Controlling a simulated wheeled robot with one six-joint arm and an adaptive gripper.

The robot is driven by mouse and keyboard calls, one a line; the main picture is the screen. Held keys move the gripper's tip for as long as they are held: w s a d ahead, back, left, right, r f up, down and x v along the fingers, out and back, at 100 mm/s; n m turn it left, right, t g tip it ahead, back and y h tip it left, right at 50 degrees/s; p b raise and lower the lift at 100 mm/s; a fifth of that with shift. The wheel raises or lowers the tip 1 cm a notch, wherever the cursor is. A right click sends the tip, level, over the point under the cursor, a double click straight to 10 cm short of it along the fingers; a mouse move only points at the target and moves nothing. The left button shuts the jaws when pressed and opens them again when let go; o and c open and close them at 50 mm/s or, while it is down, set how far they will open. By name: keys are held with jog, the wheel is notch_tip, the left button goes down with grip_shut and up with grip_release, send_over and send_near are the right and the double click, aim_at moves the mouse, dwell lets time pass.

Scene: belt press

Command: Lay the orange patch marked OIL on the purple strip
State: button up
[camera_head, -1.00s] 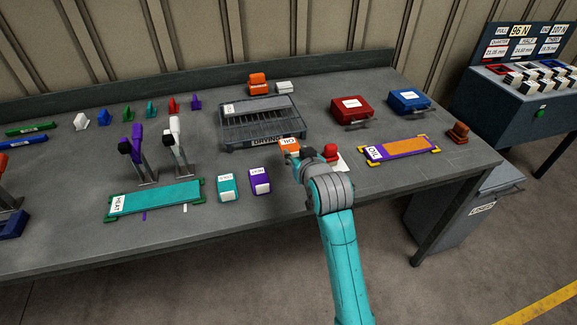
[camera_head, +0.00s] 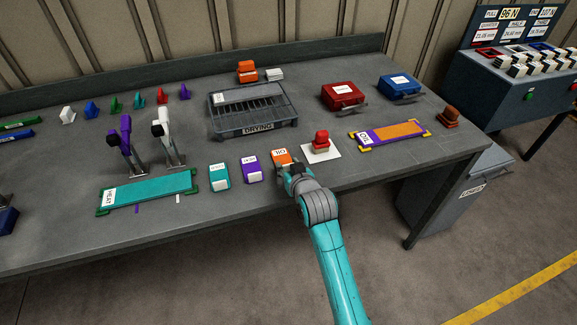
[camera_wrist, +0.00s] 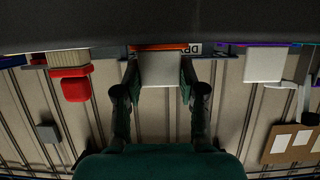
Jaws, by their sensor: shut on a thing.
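The orange patch marked OIL (camera_head: 281,157) is a small block with a white label, at the right end of a row of similar blocks. My gripper (camera_head: 289,167) is shut on it from the front. I cannot tell whether the patch touches the bench. In the wrist view, my gripper (camera_wrist: 159,75) has the patch's white face (camera_wrist: 160,68) and orange edge between its fingers. The purple strip (camera_head: 376,138) lies in yellow corner holders further right. An orange area covers much of its top, and a white OIL label is at its left end.
A red-knobbed piece (camera_head: 321,140) stands on a white card between patch and strip. Purple (camera_head: 252,170) and teal (camera_head: 219,176) blocks stand left of the patch. The drying rack (camera_head: 252,112) is behind. Red (camera_head: 343,96) and blue (camera_head: 400,87) cases stand behind the strip.

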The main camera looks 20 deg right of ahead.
jog(key=shift+f, duration=0.15)
jog(key=o, duration=1.1)
jog(key=shift+s+r, duration=0.1)
jog(key=shift+r, duration=0.1)
jog(key=v, duration=1.1)
jog(key=shift+s+r, duration=0.15)
jog(key=shift+s, duration=0.25)
